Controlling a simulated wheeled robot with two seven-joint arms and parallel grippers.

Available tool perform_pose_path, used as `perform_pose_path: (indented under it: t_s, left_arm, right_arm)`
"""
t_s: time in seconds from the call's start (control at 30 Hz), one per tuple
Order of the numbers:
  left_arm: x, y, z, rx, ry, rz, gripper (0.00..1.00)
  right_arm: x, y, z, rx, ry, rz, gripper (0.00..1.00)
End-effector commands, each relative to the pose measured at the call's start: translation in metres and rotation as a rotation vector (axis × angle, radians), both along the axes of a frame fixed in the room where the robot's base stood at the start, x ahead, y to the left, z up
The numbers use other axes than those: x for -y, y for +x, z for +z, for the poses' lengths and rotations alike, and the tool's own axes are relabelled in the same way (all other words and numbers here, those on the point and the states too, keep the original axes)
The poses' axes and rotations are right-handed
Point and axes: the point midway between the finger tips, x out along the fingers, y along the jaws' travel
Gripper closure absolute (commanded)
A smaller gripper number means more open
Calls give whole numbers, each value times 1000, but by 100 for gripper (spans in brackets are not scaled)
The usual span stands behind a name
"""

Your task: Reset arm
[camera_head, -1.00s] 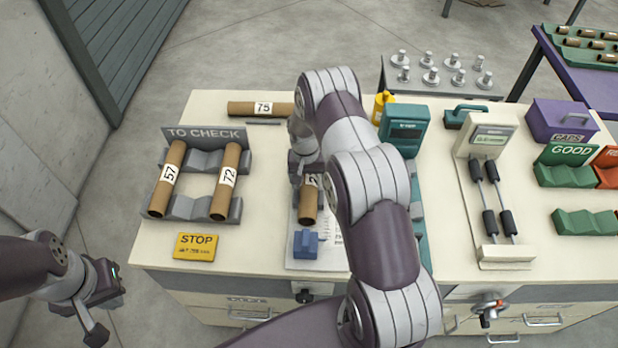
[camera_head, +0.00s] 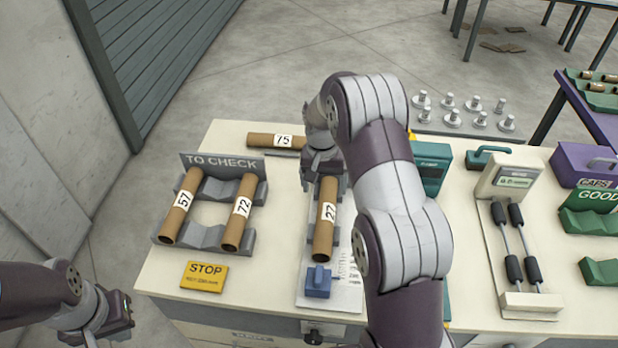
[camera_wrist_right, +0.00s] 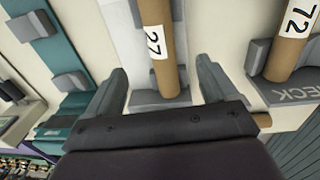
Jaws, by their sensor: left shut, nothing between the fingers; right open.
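My right arm reaches over the middle of the table. Its gripper (camera_head: 323,178) is at the far end of tube 27 (camera_head: 325,217), a brown cardboard tube on a grey holder. In the right wrist view, the right gripper (camera_wrist_right: 160,90) is open, its fingers spread on either side of tube 27 (camera_wrist_right: 158,45) without touching it. My left gripper (camera_head: 105,318) is at the lower left, shut and empty, beside the table's front left edge.
Tubes 57 (camera_head: 180,205) and 72 (camera_head: 239,212) lie on the TO CHECK rack (camera_head: 222,163). Tube 75 (camera_head: 276,141) lies at the back. A yellow STOP sign (camera_head: 204,276), a blue block (camera_head: 318,282) and a roller device (camera_head: 518,245) are on the table (camera_head: 262,290).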

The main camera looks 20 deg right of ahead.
Motion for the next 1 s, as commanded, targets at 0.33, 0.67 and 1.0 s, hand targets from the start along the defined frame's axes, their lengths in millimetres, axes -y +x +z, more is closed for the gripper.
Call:
perform_pose_path:
  t_s: [0.33,0.67,1.0]
  left_arm:
    - [0,0,0,0,0,0,100]
    - [0,0,0,0,0,0,100]
    - [0,0,0,0,0,0,100]
  right_arm:
    - [-8,-22,-14,-5,21,125,14]
    - [-96,-184,45,69,48,508,14]
    - [-115,-204,68,137,34,577,14]
